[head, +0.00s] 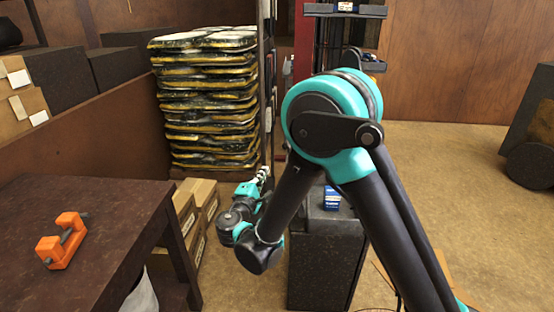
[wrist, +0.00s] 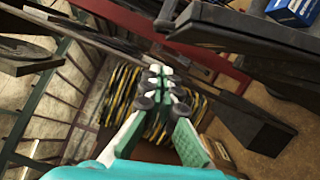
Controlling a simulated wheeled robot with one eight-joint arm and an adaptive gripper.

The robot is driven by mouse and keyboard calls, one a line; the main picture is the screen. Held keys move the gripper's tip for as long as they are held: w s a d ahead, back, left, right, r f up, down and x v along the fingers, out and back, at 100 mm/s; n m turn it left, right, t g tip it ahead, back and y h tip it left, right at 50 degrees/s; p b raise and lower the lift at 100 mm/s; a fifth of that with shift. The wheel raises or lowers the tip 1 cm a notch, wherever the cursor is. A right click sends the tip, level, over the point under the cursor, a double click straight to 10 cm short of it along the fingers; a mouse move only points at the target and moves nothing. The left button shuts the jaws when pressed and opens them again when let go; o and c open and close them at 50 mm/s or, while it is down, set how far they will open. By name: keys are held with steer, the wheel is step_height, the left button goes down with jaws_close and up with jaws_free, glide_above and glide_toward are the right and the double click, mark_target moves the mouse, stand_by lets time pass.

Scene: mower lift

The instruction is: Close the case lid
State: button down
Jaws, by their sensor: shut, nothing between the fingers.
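My gripper (head: 262,178) is left of a dark speckled box-shaped body (head: 322,270) and pointed away from me, toward the stacked pads. In the wrist view my gripper (wrist: 163,80) has its fingertips together with nothing between them. A dark flat panel (wrist: 215,27) lies at the upper right there, apart from the fingertips. I cannot clearly make out a case or its lid; whether this panel or the dark body is part of it, I cannot tell. My own arm covers part of the dark body.
A blue box (head: 331,197) sits on top of the dark body. A tall stack of black and yellow pads (head: 208,100) stands behind my gripper. A brown table (head: 110,215) with an orange clamp-like part (head: 62,243) is at left. Floor is open at right.

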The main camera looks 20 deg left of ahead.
steer(key=w+d+r, duration=0.1)
steer(key=w+d, duration=0.1)
steer(key=w, duration=1)
steer(key=shift+w+d+r, duration=0.15)
steer(key=shift+w+d, duration=0.05)
